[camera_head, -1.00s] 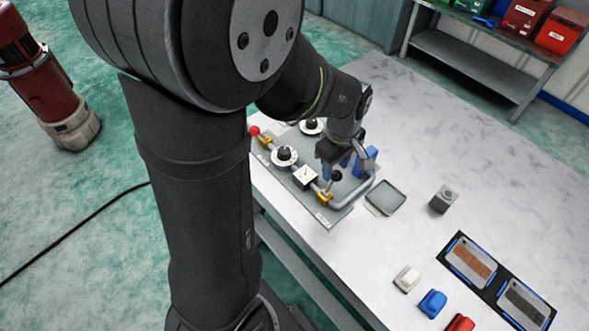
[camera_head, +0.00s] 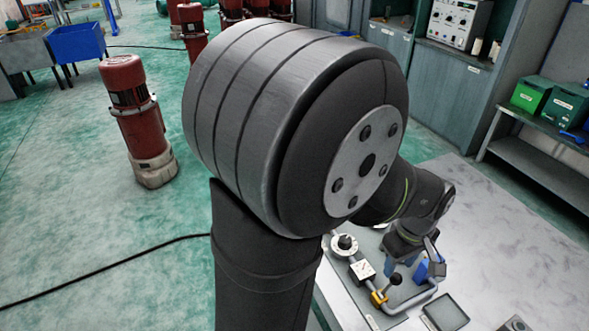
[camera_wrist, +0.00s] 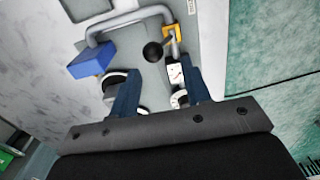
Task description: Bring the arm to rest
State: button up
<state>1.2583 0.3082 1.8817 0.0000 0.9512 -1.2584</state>
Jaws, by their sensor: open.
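My gripper (camera_wrist: 159,66) is open, its two blue fingers pointing at a grey panel (camera_wrist: 205,20). Nothing is held in it. In the wrist view a black ball knob (camera_wrist: 152,52) shows between the fingertips; I cannot tell how far below them it lies. In the head view my gripper (camera_head: 398,255) hangs over the panel's far side, beside the knob (camera_head: 395,279) and a blue block (camera_head: 430,270). The blue block (camera_wrist: 92,60) lies left of the fingers in the wrist view. My arm's dark links cover part of the panel in the head view.
The panel carries a bent grey pipe (camera_head: 410,301), a yellow clamp (camera_head: 379,297) and a white dial (camera_head: 344,245). A grey tray (camera_head: 446,312) stands to the right. The pale tabletop (camera_head: 500,235) behind is clear. A red motor (camera_head: 135,115) stands on the floor at left.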

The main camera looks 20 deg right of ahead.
aim_at(395, 277)
jog(key=shift+d+f, duration=0.2)
jog(key=shift+f, duration=3.3)
